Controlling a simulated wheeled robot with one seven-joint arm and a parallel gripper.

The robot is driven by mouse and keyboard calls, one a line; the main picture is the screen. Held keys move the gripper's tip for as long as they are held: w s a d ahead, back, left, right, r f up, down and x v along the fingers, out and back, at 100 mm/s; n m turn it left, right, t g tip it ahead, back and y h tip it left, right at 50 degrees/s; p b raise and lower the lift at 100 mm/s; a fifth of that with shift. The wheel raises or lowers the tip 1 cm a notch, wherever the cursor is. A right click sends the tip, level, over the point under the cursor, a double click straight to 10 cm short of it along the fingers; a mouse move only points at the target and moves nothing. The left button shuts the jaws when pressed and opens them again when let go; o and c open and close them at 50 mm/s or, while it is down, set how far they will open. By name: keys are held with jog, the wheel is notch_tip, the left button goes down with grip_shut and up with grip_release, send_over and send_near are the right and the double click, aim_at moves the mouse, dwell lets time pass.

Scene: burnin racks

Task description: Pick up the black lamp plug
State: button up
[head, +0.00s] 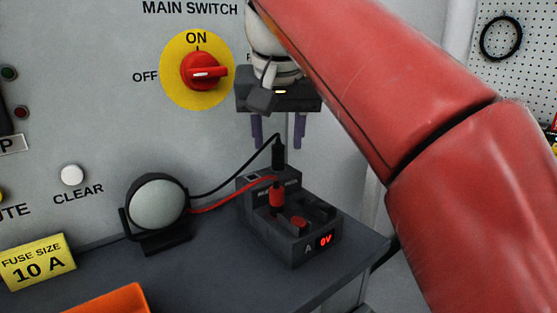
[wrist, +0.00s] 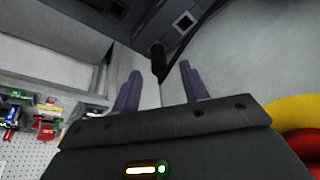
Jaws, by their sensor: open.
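The black lamp plug (head: 279,154) stands upright at the back of a dark socket box (head: 293,252), with a black cable running from its top to the round lamp (head: 157,203). My gripper (head: 278,145) points down above the box, its two purple fingers apart. In the head view the plug's top is at about fingertip height, between the two fingers. In the wrist view the black plug (wrist: 158,62) shows in the gap between the fingertips (wrist: 160,70). The fingers do not visibly touch it, and how far it lies from them in depth is unclear.
A red plug (head: 277,198) with a red cable stands in the box in front of the black one. The box display (head: 325,241) reads 0V. The panel with a red main switch (head: 205,71) rises behind. An orange object (head: 112,300) lies at the front left.

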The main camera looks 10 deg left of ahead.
aim_at(278, 146)
jog(key=x, duration=0.3)
jog(key=shift+f+b, duration=0.25)
jog(key=shift+b, duration=0.1)
jog(key=c, duration=0.9)
jog(key=shift+r, duration=0.1)
